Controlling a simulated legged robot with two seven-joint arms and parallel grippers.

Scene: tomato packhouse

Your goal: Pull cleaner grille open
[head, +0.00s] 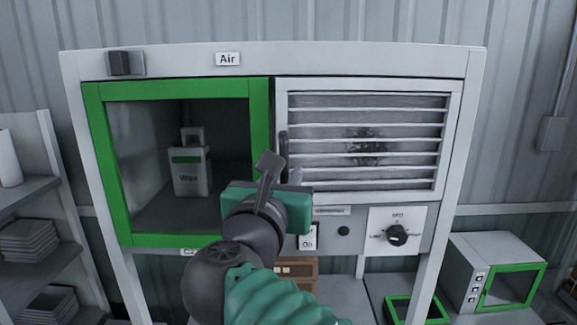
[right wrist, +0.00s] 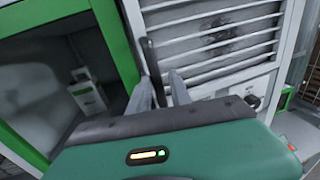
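The cleaner grille (head: 367,140) is a white-framed louvred panel with a dark smudge, on the right of the cabinet front. It looks closed, flush in its frame, and also shows in the right wrist view (right wrist: 215,42). A dark upright handle (head: 283,146) is at its left edge; it also shows in the right wrist view (right wrist: 149,58). My right gripper (head: 281,172) is at the handle's lower part. In the right wrist view its fingers (right wrist: 160,88) are apart, with the handle's lower end appearing between them; contact cannot be told. My left gripper is out of view.
A green-framed compartment (head: 260,130) with a wax container (head: 190,172) is left of the grille. A dial (head: 397,235) and an On switch (head: 308,238) sit below. Shelves (head: 30,198) stand left; a small green-doored box (head: 470,262) stands lower right.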

